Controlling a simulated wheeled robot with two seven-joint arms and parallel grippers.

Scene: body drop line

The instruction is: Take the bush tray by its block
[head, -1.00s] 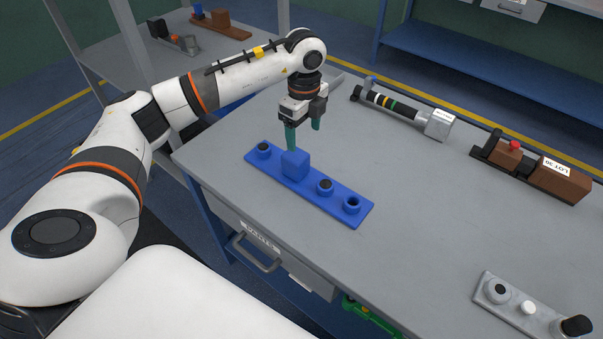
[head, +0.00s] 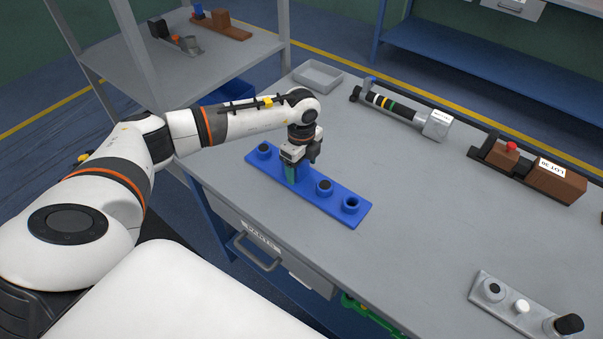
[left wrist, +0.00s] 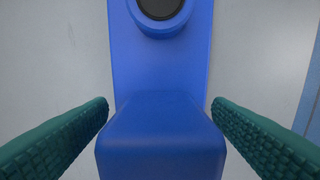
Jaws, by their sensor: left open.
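The blue bush tray (head: 328,203) lies on the grey bench near its front left edge, with several round bushes or sockets along it. Its raised blue block (left wrist: 160,138) stands between the fingers in the left wrist view. My left gripper (head: 302,172) is open and lowered around the block. In the left wrist view its green fingers (left wrist: 160,135) stand one on each side of the block, with a small gap on both sides. In the head view the gripper hides most of the block. My right gripper is not in view.
On the bench (head: 420,210) a grey shallow tray (head: 318,75), a striped cylinder tool (head: 385,103), a brown labelled block assembly (head: 555,180) and a grey fixture with knobs (head: 520,307) stand apart. The middle of the bench is clear.

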